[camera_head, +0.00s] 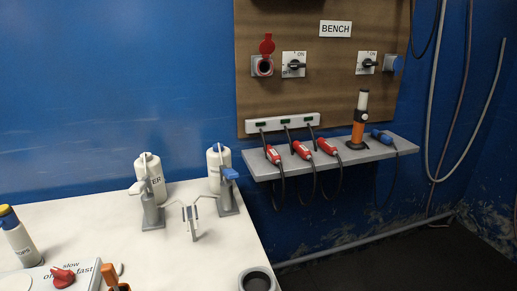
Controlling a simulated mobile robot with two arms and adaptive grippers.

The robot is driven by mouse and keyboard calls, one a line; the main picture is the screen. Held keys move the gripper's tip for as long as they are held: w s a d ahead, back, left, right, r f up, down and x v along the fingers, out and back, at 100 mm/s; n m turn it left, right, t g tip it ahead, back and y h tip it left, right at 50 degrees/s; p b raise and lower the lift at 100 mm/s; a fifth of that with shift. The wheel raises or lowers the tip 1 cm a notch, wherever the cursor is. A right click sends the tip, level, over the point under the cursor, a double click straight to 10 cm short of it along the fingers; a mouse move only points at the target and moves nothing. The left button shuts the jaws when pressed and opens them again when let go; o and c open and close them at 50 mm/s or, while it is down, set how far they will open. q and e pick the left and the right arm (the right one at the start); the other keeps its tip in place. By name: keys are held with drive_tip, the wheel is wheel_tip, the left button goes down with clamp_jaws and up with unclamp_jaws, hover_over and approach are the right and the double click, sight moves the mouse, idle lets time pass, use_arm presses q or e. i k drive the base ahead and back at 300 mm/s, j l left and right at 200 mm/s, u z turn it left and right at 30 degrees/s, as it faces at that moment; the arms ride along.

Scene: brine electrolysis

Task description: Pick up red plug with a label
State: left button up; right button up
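Three red plugs lie in a row on the grey wall shelf (350,157): a left one (273,155), a middle one (301,150) and a right one (327,147). Each has a dark cable, and the cables hang below the shelf. Small pale marks show on the plugs, but I cannot read any label at this size. Neither of my grippers shows in this view.
An orange and white device (360,122) stands right of the plugs, beside a blue plug (381,136). The white table (215,255) at front left holds bottles (153,170), metal stands and a grey cup (257,281). Hoses hang at right.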

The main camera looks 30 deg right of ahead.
sight(302, 150)
drive_tip(key=l+u, duration=0.35)
drive_tip(key=k+l+u, duration=0.1)
drive_tip(key=l+u, duration=0.3)
drive_tip(key=k+l+u, duration=0.1)
drive_tip(key=l+u, duration=0.25)
